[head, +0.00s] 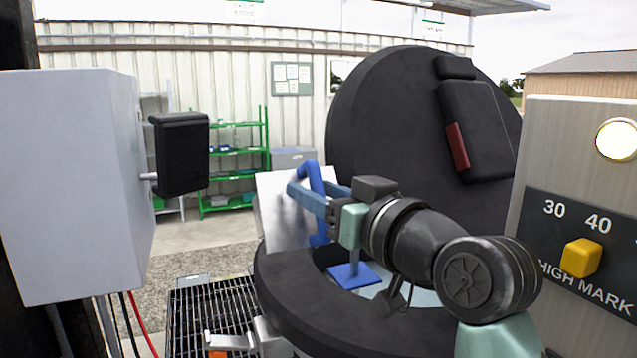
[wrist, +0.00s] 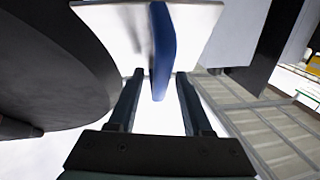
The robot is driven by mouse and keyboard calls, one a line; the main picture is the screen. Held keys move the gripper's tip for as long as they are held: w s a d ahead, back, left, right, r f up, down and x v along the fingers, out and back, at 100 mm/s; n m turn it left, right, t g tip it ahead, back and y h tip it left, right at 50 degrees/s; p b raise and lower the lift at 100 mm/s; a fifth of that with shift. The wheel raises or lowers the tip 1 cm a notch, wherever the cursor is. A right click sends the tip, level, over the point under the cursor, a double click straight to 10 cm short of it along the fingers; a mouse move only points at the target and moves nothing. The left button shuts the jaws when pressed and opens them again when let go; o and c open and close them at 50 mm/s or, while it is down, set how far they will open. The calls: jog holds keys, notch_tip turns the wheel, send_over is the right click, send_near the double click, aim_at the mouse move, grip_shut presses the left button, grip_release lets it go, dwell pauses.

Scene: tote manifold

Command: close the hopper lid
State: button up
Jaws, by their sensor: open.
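The hopper lid (head: 375,115) is a big dark round disc, standing open and tilted up behind the hopper, with a black pad and a red tab on its face. The hopper's dark round rim (head: 290,305) lies below it, open at the top. My gripper (head: 305,190) is open over the left of the rim, apart from the lid. A white plate (head: 272,205) with a blue handle (head: 317,180) is at its fingers. In the wrist view, the blue handle (wrist: 162,45) lies between and beyond the fingertips (wrist: 160,78); contact cannot be told. A dark curved disc (wrist: 50,75) fills the left.
A blue flat-footed piece (head: 354,274) shows inside the hopper opening. A grey box (head: 70,180) with a black handle (head: 180,155) stands left. A panel with a yellow knob (head: 581,258) stands right. A dark grate (head: 210,315) lies at front left. Green shelves (head: 233,155) stand behind.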

grip_shut()
dwell(1.4)
